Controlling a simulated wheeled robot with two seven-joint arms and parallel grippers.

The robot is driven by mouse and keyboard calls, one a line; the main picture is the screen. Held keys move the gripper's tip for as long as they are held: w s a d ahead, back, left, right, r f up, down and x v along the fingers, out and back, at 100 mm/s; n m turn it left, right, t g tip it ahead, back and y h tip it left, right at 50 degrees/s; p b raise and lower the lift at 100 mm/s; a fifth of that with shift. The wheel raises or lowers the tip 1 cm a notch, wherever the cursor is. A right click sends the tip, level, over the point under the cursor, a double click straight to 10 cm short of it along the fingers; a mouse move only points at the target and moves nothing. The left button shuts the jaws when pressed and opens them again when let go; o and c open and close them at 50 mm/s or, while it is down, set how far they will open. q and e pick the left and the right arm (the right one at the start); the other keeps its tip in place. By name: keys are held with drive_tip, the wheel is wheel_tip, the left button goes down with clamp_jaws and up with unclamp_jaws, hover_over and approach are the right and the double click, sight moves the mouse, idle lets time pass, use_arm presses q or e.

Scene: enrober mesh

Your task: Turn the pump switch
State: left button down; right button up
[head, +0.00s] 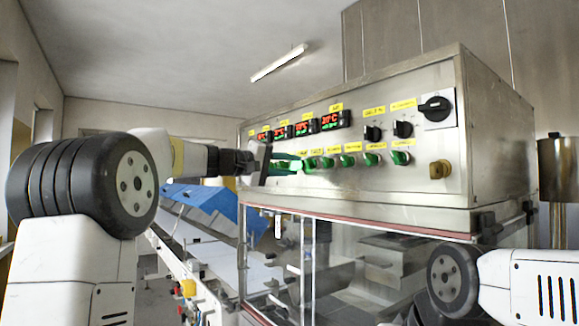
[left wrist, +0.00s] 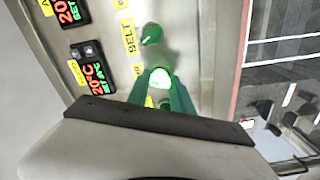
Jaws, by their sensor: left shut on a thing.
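A row of green rotary switches (head: 346,160) runs along the steel control panel, each under a yellow label. My left gripper (head: 302,165) is at the left part of this row, with its green fingers reaching to the panel. In the left wrist view the fingers (left wrist: 163,92) are shut around a brightly lit green switch (left wrist: 160,77). Its label is partly hidden, so I cannot tell if it is the pump switch. Beside it, a darker green switch (left wrist: 151,34) stands near a label reading "BELT". My right gripper is not in view.
Red temperature displays (head: 307,126) sit above the switches. Black knobs (head: 403,129), a large black rotary switch (head: 436,108) and a brass-coloured knob (head: 440,169) are at the right. Clear panels are below the box. A conveyor with a blue cover (head: 205,206) stands at the left.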

use_arm(q)
drive_tip(key=n, duration=1)
drive_tip(key=shift+n, duration=0.4)
idle(0.4)
drive_tip(key=c, duration=1.1)
unclamp_jaws()
drive_tip(key=v, duration=0.8)
drive_tip(key=shift+f, duration=0.1)
